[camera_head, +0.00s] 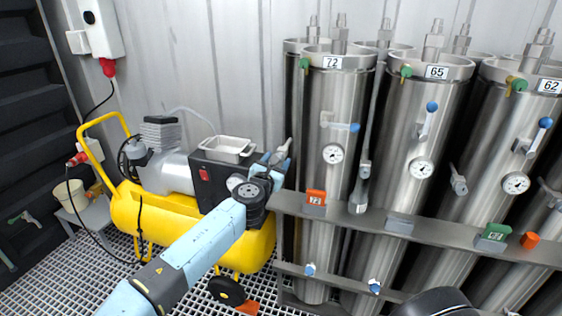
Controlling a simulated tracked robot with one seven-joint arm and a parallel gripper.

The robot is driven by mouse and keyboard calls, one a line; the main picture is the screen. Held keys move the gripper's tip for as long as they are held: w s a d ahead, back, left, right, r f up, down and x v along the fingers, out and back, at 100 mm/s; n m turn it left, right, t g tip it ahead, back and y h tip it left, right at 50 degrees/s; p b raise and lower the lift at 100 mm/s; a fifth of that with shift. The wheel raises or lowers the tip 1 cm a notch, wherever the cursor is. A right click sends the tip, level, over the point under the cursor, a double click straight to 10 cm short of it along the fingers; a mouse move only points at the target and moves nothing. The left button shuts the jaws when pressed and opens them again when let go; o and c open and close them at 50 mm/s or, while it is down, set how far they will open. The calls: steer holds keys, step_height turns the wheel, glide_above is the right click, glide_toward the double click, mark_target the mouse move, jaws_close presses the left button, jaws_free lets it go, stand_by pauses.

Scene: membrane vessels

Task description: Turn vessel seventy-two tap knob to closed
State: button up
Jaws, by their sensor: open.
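Vessel seventy-two (332,185) is the upright steel cylinder left of the one marked 65, with a white 72 label (332,62) at its top. A blue-ended handle (354,127) sticks out to the right, roughly level, above its round gauge (333,154). A green knob (304,63) is at its upper left rim and a small blue knob (310,269) is near its base. I cannot tell which of these is the tap knob. My gripper (283,150) is left of the vessel, apart from the handle. It is open, with its fingers seen small and partly hidden.
An orange block marked 72 (316,197) sits on the steel rail (335,211) before the vessels. Vessels 65 (418,130) and 62 (507,140) stand close on the right. A yellow compressor (165,210) is beside and behind my arm on the grated floor.

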steer(key=shift+w+d, duration=0.15)
steer(key=shift+w, duration=0.25)
